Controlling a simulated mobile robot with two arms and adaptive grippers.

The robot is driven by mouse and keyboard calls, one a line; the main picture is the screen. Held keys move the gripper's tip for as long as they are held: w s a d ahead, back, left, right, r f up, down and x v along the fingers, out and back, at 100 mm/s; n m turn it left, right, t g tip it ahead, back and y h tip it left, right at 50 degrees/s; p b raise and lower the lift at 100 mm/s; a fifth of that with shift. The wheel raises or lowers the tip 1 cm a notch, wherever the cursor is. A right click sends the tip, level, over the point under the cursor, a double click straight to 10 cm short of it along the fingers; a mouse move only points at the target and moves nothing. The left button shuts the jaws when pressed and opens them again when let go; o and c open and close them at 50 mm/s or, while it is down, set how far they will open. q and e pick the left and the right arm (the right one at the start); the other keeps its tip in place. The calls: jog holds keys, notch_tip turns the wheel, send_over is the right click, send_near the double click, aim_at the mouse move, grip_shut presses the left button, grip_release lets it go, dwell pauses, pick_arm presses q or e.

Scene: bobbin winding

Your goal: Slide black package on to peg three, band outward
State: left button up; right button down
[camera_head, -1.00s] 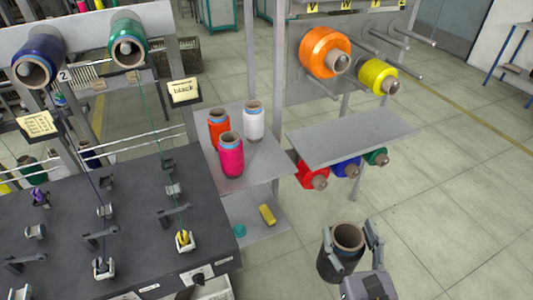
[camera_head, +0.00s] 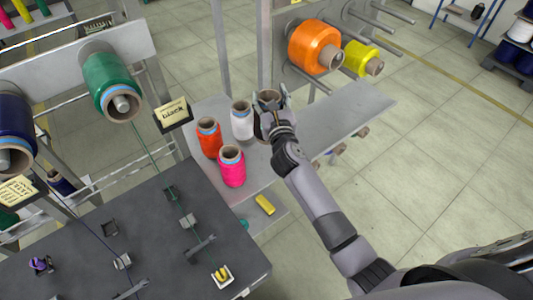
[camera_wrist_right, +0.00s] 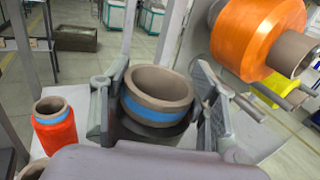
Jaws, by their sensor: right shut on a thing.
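My right gripper (camera_head: 275,112) is shut on the black package (camera_head: 263,122), with a finger on each side in the right wrist view (camera_wrist_right: 160,110). The package is roughly upright, its brown tube mouth facing up and its blue band (camera_wrist_right: 155,110) just under the tube's rim. It is beside the white spool above the grey shelf; I cannot tell if it touches the shelf. Peg numbers are not readable. My left gripper is out of view.
White (camera_head: 242,121), red-orange (camera_head: 208,138) and pink (camera_head: 231,166) spools stand on the grey shelf (camera_head: 196,108) close by. A grey ledge (camera_head: 345,118) lies below the orange and yellow packages. A green package (camera_head: 112,83) hangs left, near a "black" card (camera_head: 173,115).

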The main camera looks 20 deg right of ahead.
jog(key=w+r, duration=0.2)
jog(key=w, duration=0.1)
jog(key=shift+w+a+r, duration=0.1)
jog(key=shift+r, duration=0.05)
jog(key=shift+w+a, duration=0.1)
jog(key=shift+w, duration=0.1)
jog(key=shift+s, duration=0.1)
jog(key=shift+f, duration=0.35)
notch_tip(320, 180, down, 14)
jog(key=b, duration=0.8)
jog(key=shift+f, duration=0.1)
pick_arm(q)
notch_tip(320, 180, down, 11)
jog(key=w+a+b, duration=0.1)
jog(key=b, duration=0.3)
pick_arm(e)
notch_tip(320, 180, down, 5)
jog(key=shift+r, duration=0.15)
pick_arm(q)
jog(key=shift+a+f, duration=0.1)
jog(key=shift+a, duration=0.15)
pick_arm(e)
jog(key=shift+c, duration=2.2)
grip_release()
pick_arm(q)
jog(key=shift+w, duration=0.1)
